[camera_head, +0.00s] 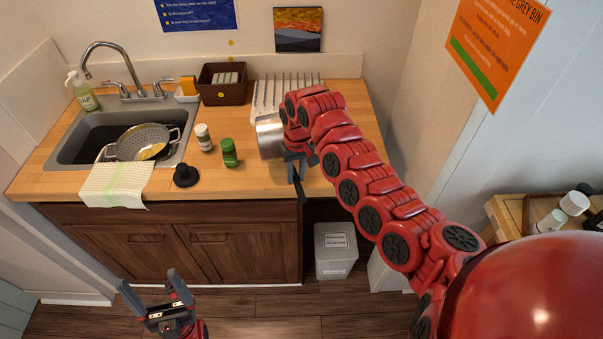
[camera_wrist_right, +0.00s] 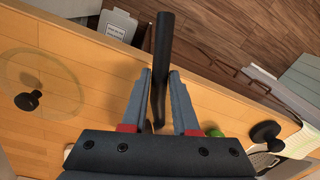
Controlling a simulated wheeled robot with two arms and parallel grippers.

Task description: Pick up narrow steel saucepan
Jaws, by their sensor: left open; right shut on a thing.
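The narrow steel saucepan (camera_head: 268,138) is at the right part of the wooden counter, beside the drying rack; its steel body looks tilted, partly hidden by my arm. Its black handle (camera_head: 298,186) points toward the counter's front edge. My right gripper (camera_head: 294,164) is shut on the handle. In the right wrist view the dark handle (camera_wrist_right: 163,60) runs between the two fingers; the pan body is hidden there. I cannot tell if the pan touches the counter. My left gripper (camera_head: 160,296) is open and empty, low in front of the cabinet.
A green-capped jar (camera_head: 229,153), a white bottle (camera_head: 204,138) and a black stopper-like object (camera_head: 186,175) stand left of the pan. A colander (camera_head: 142,143) sits over the sink. A clear lid (camera_wrist_right: 40,90) lies on the counter. A grey bin (camera_head: 336,250) stands below.

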